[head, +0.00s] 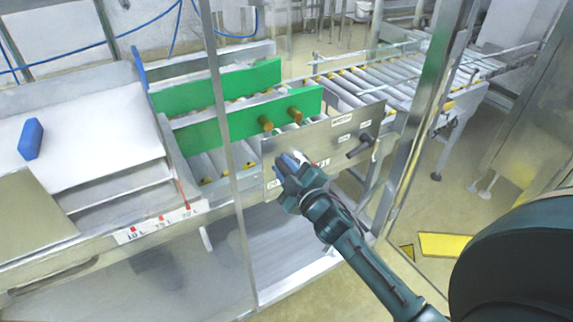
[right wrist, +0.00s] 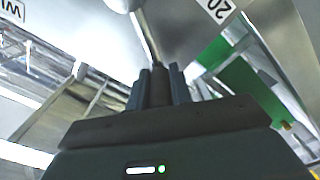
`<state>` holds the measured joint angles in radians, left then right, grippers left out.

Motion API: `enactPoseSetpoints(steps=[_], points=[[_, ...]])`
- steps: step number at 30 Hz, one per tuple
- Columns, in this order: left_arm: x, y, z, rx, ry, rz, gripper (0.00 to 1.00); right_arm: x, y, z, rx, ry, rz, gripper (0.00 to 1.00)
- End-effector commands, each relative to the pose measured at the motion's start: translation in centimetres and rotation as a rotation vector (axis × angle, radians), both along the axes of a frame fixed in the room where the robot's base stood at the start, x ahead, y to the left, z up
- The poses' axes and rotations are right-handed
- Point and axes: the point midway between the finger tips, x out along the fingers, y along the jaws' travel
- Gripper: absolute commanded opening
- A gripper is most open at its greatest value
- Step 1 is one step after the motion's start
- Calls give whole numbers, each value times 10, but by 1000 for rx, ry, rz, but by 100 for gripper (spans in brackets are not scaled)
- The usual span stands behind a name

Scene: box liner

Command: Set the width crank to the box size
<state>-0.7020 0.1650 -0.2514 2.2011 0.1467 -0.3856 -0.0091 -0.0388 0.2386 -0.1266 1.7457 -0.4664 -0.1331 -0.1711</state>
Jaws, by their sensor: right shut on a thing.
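A grey metal panel (head: 318,137) with small white labels stands at the front of the roller line. My right gripper (head: 286,167) is at the panel's left part, its jaws shut on a dark crank handle. The right wrist view shows this handle (right wrist: 158,84) upright between the two fingers. The fingers hide most of the handle in the head view. A label reading 20 (right wrist: 217,8) is close beside it in the wrist view. Another dark handle (head: 360,148) sticks out at the panel's right side, apart from my gripper. My left gripper is out of view.
Two green guide walls (head: 208,127) stand behind the panel, with brown knobs (head: 295,115) on the nearer one. A strip marked 10 L, 15 L and 20 L (head: 160,222) runs along the left front edge. A blue block (head: 31,139) lies at left. A metal post (head: 222,130) stands left of my arm.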

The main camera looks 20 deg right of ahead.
Motion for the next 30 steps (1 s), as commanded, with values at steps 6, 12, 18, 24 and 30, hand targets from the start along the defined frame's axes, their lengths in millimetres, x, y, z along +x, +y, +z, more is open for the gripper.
enactPoseSetpoints(steps=[6,12,18,24,30], points=[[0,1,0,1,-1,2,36,0,1,-1,-8,-1,2,0],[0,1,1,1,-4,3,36,0,1,-1,-7,-1,2,0],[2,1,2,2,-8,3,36,0,1,-1,-7,-1,2,33],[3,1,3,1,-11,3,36,0,1,-1,-7,-1,1,43],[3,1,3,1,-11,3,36,-2,0,-1,-7,0,1,43]])
